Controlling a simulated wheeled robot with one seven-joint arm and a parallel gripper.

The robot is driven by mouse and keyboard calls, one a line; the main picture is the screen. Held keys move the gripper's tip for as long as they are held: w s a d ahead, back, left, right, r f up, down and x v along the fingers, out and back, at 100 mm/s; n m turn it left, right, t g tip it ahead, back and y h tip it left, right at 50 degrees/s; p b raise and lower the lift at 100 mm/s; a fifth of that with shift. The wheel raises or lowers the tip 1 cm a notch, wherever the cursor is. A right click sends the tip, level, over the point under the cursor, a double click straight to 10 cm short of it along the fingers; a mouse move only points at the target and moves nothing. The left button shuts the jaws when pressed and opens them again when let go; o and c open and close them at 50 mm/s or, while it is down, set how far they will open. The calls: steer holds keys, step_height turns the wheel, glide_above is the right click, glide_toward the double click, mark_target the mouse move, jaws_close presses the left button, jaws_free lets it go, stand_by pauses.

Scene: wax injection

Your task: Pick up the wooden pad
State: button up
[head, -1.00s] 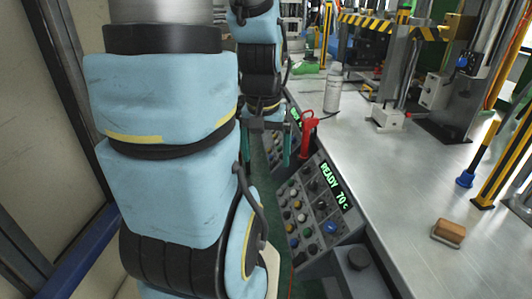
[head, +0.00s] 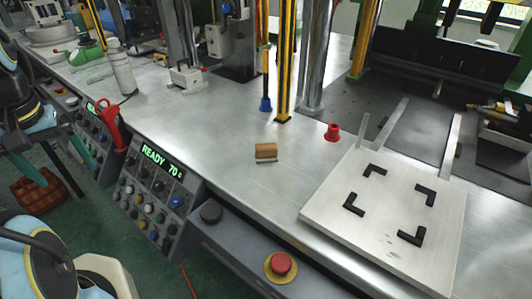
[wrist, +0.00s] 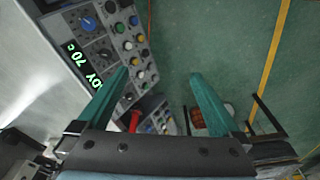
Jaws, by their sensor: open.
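The wooden pad (head: 266,151) is a small brown block with a paler lower edge. It lies on the metal bench top (head: 225,120) near the middle of the head view. It does not show in the wrist view. My gripper (head: 55,162) is at the far left of the head view, in front of the control panels and well away from the pad. In the wrist view its two teal fingers (wrist: 160,75) are spread apart with nothing between them. The panel and green floor lie beyond them.
A control panel (head: 152,190) reading READY 70 lines the bench front, with a red-handled tool (head: 110,125) beside it. A red stop button (head: 281,264) is at the front. Yellow-black posts (head: 286,60) stand behind the pad. A plate with black corner marks (head: 325,205) lies to its right.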

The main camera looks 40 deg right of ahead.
stand_by(0.3)
steer(key=w+d+m+b, duration=0.1)
steer(key=w+d+b, duration=0.15)
steer(key=d, duration=0.65)
steer(key=m+g+b, duration=0.2)
steer(key=m+b, duration=0.2)
steer(key=b, duration=0.1)
glide_above(266, 146)
steer(key=f, duration=0.2)
steer(key=f+p, duration=0.1)
steer(key=f, duration=0.1)
steer(key=shift+s+d+f, duration=0.15)
steer(key=shift+d+f, duration=0.05)
steer(key=shift+a+f+p, duration=0.2)
steer(key=shift+f+p, duration=0.45)
steer(key=shift+f, duration=2)
steer(key=shift+c, duration=0.4)
